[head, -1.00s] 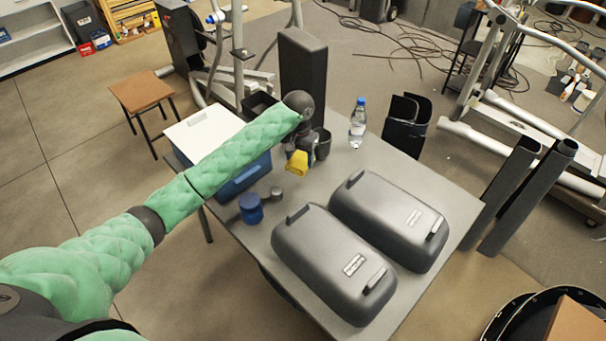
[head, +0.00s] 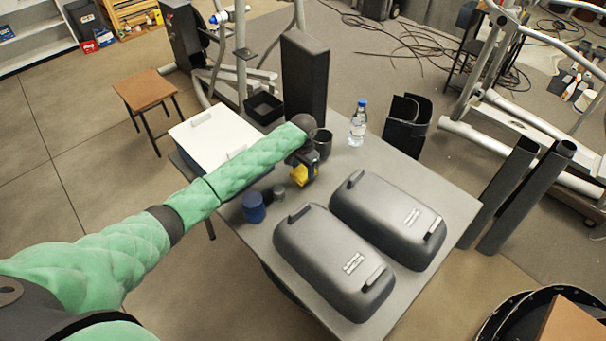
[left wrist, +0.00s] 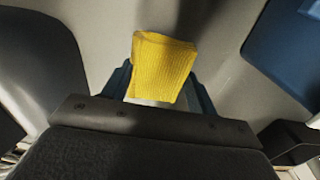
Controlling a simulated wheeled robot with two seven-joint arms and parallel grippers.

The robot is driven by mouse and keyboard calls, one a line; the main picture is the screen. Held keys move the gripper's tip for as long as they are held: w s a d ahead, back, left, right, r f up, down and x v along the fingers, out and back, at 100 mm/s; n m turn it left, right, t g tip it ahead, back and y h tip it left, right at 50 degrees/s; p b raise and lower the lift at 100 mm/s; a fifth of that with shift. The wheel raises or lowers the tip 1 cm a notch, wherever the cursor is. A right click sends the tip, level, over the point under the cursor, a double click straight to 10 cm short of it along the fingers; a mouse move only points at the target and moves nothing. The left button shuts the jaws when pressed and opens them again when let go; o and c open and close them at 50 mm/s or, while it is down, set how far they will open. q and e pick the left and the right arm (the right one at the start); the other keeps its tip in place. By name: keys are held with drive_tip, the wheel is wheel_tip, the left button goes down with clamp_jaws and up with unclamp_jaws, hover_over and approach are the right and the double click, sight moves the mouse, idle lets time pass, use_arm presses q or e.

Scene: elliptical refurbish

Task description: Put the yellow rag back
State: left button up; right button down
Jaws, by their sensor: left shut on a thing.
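The yellow rag (head: 303,175) is at my left gripper (head: 299,168), over the grey table near its far side. In the left wrist view the folded yellow rag (left wrist: 162,66) sits between the two fingers of my left gripper (left wrist: 160,84), which is shut on it. The table surface shows behind the rag; I cannot tell exactly how high it is held. My right gripper is in neither view.
Two dark grey cases (head: 335,262) (head: 388,218) fill the table's near right. A blue jar (head: 253,207), a small grey item (head: 279,193), a dark cup (head: 323,142), a water bottle (head: 358,124), a black open box (head: 264,107) and a white-lidded blue bin (head: 212,140) stand around the gripper.

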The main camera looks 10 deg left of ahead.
sight(303, 170)
use_arm(q)
wheel_tip(303, 170, down, 3)
drive_tip(key=shift+r+p, duration=0.1)
drive_tip(key=shift+p, duration=0.55)
drive_tip(key=shift+f, duration=0.55)
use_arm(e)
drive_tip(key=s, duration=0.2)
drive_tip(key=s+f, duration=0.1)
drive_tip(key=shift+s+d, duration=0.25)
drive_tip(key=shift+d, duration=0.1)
use_arm(q)
drive_tip(key=o, duration=0.9)
drive_tip(key=shift+f, duration=0.1)
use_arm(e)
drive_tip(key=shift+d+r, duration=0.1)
use_arm(q)
drive_tip(key=shift+r, duration=0.4)
wheel_tip(303, 170, up, 4)
drive_tip(key=shift+r+b, duration=0.1)
drive_tip(key=shift+b, duration=0.85)
wheel_tip(303, 170, up, 6)
drive_tip(key=shift+r+b, duration=0.2)
drive_tip(key=shift+b, duration=0.65)
drive_tip(key=shift+r, duration=0.45)
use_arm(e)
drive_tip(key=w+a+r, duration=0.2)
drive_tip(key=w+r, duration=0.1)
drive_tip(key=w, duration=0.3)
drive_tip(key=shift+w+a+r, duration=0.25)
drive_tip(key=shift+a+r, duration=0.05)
